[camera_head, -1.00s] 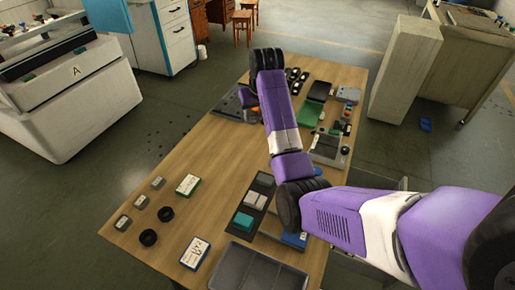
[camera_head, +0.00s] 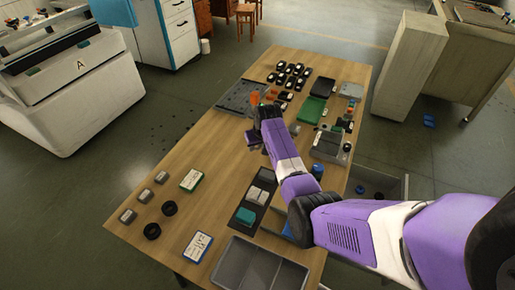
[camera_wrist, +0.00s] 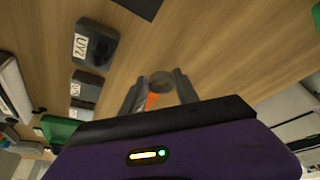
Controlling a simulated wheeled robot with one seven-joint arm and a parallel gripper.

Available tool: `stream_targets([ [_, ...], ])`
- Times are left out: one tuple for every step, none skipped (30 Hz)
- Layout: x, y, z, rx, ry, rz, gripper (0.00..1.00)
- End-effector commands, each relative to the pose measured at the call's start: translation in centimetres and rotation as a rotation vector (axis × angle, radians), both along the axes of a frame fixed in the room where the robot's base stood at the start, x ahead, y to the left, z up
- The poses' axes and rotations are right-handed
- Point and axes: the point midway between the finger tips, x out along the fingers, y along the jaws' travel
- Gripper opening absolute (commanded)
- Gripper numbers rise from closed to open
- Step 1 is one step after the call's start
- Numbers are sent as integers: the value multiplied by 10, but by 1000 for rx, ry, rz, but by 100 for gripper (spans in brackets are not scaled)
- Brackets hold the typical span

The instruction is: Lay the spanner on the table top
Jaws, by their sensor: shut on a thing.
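In the wrist view my gripper (camera_wrist: 160,80) is shut on the spanner (camera_wrist: 162,79). The spanner's grey ring end shows between the fingertips, with an orange part behind it. The rest of it is hidden. Below lies the wooden table top (camera_wrist: 225,45); the gap between spanner and wood cannot be judged. In the head view my gripper (camera_head: 254,138) is over the middle of the table top (camera_head: 215,150), largely hidden by my wrist. I cannot make out the spanner there.
Dark labelled blocks (camera_wrist: 97,45) line the left of the wrist view. In the head view a grey tray (camera_head: 238,97), black blocks (camera_head: 290,72) and a green tray (camera_head: 311,110) are at the far end. A dark compartment tray (camera_head: 258,265) is near. Bare wood lies left of my arm.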

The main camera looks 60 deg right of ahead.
Motion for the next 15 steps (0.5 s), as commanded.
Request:
stream_targets([
  [0,0,-6,-1,-1,0,0],
  [0,0,-9,-1,-1,0,0],
  [0,0,-12,-1,-1,0,0],
  [1,-1,-14,-2,-2,0,0],
  [1,-1,-14,-2,-2,0,0],
  [1,-1,-15,-2,-3,0,0],
  [1,-1,-15,-2,-3,0,0],
  [1,-1,-15,-2,-3,0,0],
  [1,-1,-14,-2,-3,0,0],
  [1,-1,-14,-2,-3,0,0],
  [1,-1,-14,-2,-3,0,0],
  [1,-1,-15,-2,-3,0,0],
  [1,-1,-15,-2,-3,0,0],
  [1,-1,-17,-2,-2,0,0],
  [1,-1,-18,-2,-2,0,0],
])
